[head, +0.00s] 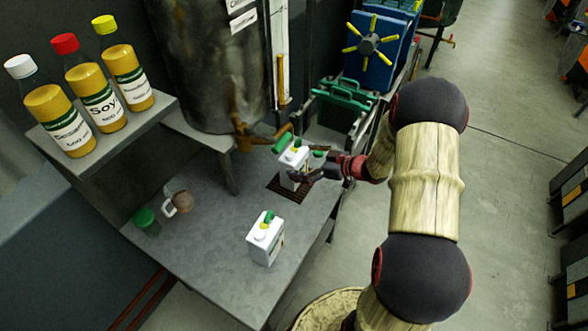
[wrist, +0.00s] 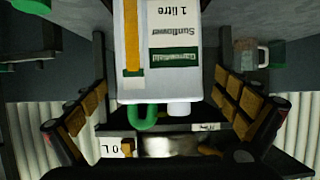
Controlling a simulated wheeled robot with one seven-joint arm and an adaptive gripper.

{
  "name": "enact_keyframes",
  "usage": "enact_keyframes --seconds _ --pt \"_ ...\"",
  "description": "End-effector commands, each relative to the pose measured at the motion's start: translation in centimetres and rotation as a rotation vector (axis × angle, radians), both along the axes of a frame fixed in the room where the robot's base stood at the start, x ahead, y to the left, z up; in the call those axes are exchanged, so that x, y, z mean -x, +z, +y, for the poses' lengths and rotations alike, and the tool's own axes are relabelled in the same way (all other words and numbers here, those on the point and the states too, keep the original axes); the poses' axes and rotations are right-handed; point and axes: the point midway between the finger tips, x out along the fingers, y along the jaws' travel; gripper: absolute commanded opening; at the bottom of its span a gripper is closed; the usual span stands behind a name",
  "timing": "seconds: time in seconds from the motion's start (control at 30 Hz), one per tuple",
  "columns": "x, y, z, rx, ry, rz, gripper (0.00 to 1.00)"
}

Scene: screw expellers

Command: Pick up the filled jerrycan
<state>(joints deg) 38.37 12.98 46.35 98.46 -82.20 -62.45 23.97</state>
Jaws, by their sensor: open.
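A white jerrycan (head: 291,172) stands on a dark grate under the tank's tap in the head view. In the wrist view this jerrycan (wrist: 190,82) appears upside down, with a "Sunflower 1 litre" label, a green handle and a long yellow strip along its side. My gripper (head: 308,163) is open, with a finger on each side of it. In the wrist view, gaps show between the jerrycan and both fingers of my gripper (wrist: 160,70). A second white jerrycan (head: 262,242), with green handle and yellow cap, stands nearer on the table.
Three oil bottles (head: 97,92) stand on a shelf at upper left. Open floor lies right.

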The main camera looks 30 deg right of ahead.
Motion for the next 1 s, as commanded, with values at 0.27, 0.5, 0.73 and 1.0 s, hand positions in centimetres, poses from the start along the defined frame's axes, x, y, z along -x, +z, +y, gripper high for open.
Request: enact_keyframes --seconds 0.27,0.5,0.73,1.0 --pt "-2.4 -1.5 1.6 0.001 0.0 -0.001 1.0" --pt "-2.4 -1.4 1.6 0.0 -0.001 0.0 0.97" --pt "-2.4 -1.4 1.6 0.001 -0.001 -0.001 0.83" --pt "-2.4 -1.4 1.6 0.0 -0.001 0.0 0.68"
